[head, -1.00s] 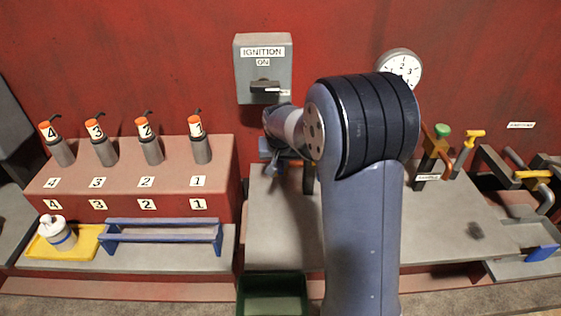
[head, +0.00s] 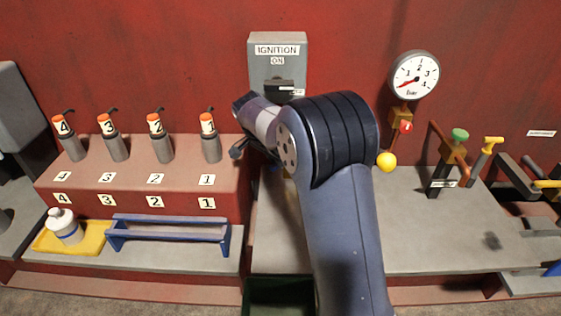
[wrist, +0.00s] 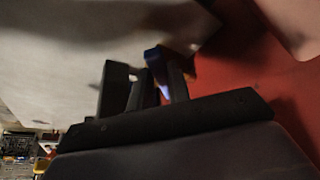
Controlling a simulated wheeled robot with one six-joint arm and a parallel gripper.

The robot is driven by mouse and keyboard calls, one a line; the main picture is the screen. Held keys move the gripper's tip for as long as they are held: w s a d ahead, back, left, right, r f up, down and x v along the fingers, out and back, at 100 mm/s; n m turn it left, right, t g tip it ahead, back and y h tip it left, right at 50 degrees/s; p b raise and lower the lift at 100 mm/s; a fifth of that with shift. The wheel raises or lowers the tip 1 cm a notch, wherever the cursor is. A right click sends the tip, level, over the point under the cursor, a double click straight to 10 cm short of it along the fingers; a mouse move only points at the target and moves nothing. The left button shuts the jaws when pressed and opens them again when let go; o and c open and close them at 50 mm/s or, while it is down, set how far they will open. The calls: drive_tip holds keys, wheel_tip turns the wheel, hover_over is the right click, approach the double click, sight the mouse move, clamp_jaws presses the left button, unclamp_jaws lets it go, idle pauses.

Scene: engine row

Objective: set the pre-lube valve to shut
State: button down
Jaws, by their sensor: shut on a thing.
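In the wrist view my gripper (wrist: 150,88) has its dark jaws close together on a narrow blue piece (wrist: 153,58). I cannot tell whether this is the pre-lube valve's handle, as no readable label shows there.
The ignition box (head: 278,62) reads ON. A gauge (head: 414,77) hangs above a brass block with a red knob (head: 405,127) and a yellow ball (head: 386,161). Several numbered injectors (head: 162,140), a blue rack (head: 168,234) and a bottle (head: 64,226) are left.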

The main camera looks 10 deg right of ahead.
drive_tip(key=shift+w+a+m+g, duration=0.4)
drive_tip(key=shift+w+m, duration=0.15)
drive_tip(key=shift+m, duration=0.45)
drive_tip(key=c, duration=1.3)
unclamp_jaws()
drive_tip(key=v, duration=1)
drive_tip(key=shift+a+r, duration=0.3)
drive_tip(key=shift+c, duration=0.3)
